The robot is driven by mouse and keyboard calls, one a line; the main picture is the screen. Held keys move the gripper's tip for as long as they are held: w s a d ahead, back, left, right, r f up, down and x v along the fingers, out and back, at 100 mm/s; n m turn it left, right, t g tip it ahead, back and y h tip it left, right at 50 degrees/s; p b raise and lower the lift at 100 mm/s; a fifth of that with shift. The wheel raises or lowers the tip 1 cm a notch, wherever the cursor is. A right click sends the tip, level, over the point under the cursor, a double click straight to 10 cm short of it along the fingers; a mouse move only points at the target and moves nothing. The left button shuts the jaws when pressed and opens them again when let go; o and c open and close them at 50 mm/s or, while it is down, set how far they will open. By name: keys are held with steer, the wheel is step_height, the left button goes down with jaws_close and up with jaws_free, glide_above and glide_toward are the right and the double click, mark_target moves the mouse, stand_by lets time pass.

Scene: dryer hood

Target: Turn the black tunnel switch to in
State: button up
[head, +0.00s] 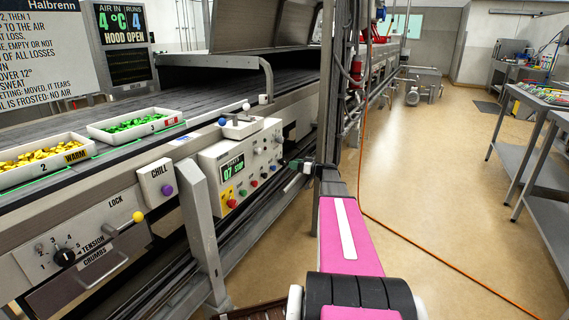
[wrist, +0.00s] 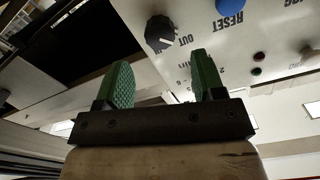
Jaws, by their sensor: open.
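In the head view my gripper (head: 296,165) is just right of the control box (head: 240,165). The switch is too small to make out surely there.
A blue RESET button (wrist: 230,5) and a small red button (wrist: 259,71) sit on the same panel. A grey post (head: 331,110) rises close behind my arm. Trays of green (head: 95,131) and yellow pieces stand on the belt.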

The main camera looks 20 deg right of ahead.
mark_target(285, 162)
steer(key=x, duration=0.6)
steer(key=shift+w+a, duration=0.15)
steer(key=shift+a, duration=0.05)
steer(key=c, duration=0.9)
